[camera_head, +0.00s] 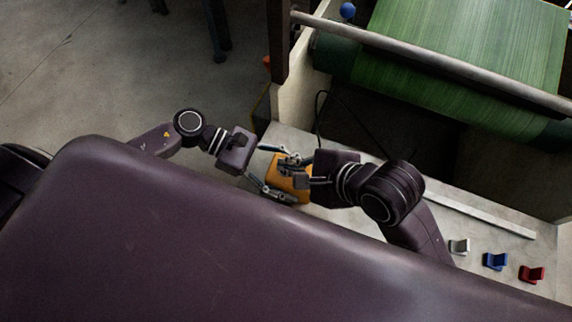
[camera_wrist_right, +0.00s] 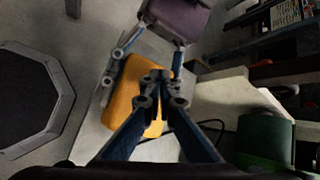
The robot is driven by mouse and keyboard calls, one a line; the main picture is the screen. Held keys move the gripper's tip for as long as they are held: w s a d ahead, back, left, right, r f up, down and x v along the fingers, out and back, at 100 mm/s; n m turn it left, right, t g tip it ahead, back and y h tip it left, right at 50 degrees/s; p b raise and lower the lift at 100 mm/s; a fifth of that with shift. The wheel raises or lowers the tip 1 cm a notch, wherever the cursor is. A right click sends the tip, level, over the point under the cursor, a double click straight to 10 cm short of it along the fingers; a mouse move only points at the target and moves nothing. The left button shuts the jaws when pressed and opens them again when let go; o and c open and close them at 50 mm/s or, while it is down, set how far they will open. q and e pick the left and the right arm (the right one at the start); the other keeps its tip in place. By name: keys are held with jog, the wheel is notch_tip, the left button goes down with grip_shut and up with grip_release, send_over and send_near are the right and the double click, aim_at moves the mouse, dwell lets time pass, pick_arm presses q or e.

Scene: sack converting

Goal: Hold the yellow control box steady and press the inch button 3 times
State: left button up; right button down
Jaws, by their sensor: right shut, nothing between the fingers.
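The yellow control box (camera_head: 291,179) lies on the pale bench top (camera_head: 334,216) between my two grippers; it also shows in the right wrist view (camera_wrist_right: 127,92). My left gripper (camera_head: 270,172) comes from the left, its fingers spread along two sides of the box. Whether both fingers touch the box I cannot tell. My right gripper (camera_head: 296,173) is shut and empty, its fingertips over the top of the box. In the right wrist view its closed fingertips (camera_wrist_right: 162,88) cover part of the box. The inch button is hidden behind them.
A black cable (camera_head: 318,113) runs from near the box. White, blue and red clips (camera_head: 495,261) lie at the bench's right end. A roller with green woven sheet (camera_head: 467,45) stands behind, with a metal bar (camera_head: 430,66) in front of it. Bare floor lies to the left.

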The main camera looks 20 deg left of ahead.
jog(key=shift+f, duration=0.15)
dwell(0.4)
jog(key=shift+r, duration=3.4)
jog(key=shift+r, duration=0.1)
notch_tip(320, 180, up, 4)
jog(key=shift+f, duration=0.2)
jog(key=shift+f, duration=0.15)
